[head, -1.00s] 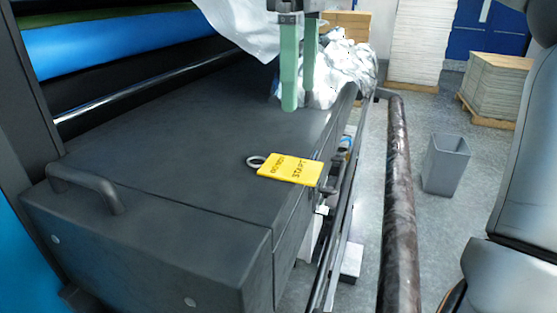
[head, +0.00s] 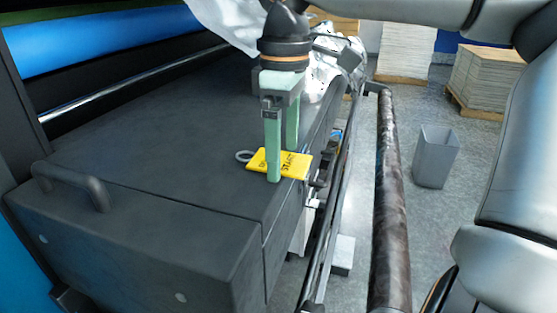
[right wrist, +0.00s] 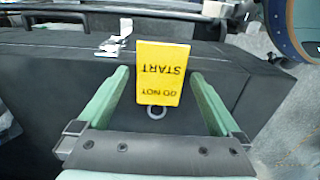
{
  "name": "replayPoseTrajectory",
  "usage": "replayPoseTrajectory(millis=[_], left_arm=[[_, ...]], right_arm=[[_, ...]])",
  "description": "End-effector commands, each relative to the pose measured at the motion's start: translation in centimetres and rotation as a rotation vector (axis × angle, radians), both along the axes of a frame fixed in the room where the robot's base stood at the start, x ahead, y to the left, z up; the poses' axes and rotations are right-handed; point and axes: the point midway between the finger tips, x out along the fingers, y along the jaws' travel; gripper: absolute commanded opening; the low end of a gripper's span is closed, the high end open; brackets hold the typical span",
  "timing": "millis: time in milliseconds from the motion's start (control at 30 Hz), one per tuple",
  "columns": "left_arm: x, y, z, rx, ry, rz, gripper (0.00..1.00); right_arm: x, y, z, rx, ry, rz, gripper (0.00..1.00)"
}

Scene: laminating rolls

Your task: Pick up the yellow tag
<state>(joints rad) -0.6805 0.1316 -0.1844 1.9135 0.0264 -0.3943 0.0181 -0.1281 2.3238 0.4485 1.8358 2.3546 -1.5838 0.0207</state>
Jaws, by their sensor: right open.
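The yellow tag (head: 283,163), printed "DO NOT START", lies flat on the dark machine's top (head: 150,140) near its right edge. Its grey ring (head: 244,156) is at the tag's left end. My right gripper (head: 282,165) points down over the tag with green fingers apart; the near finger covers part of the tag. In the right wrist view the tag (right wrist: 162,75) shows in the gap between the open fingertips (right wrist: 160,74), with the ring (right wrist: 157,112) towards the palm. Whether the fingers touch the tag I cannot tell. My left gripper is not in view.
A dark handle (head: 75,182) rises from the machine's near left part. A long mottled roller (head: 391,200) runs along the right side. Crumpled clear plastic (head: 325,70) lies at the back. A grey bin (head: 436,158) and stacked sheets (head: 487,80) stand on the floor.

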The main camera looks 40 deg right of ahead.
Motion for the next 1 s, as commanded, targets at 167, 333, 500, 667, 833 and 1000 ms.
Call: replayPoseTrajectory(millis=[167, 333, 500, 667, 833, 1000], left_arm=[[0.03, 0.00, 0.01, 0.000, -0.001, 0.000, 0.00], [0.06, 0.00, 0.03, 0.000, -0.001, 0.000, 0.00], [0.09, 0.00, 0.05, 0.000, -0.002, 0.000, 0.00], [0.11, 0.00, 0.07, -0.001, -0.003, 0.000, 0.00], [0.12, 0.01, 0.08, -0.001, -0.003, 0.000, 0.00], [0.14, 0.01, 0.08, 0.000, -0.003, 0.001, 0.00]], right_arm=[[0.00, -0.01, 0.02, 0.000, 0.000, 0.000, 0.95], [0.01, 0.00, 0.04, 0.000, 0.000, 0.000, 0.76], [0.01, 0.00, 0.05, 0.000, 0.000, 0.000, 0.57], [0.01, 0.00, 0.06, 0.000, 0.000, 0.000, 0.39], [0.01, 0.00, 0.07, 0.000, 0.000, 0.000, 0.24], [0.01, 0.00, 0.11, 0.000, 0.000, 0.000, 0.23]])
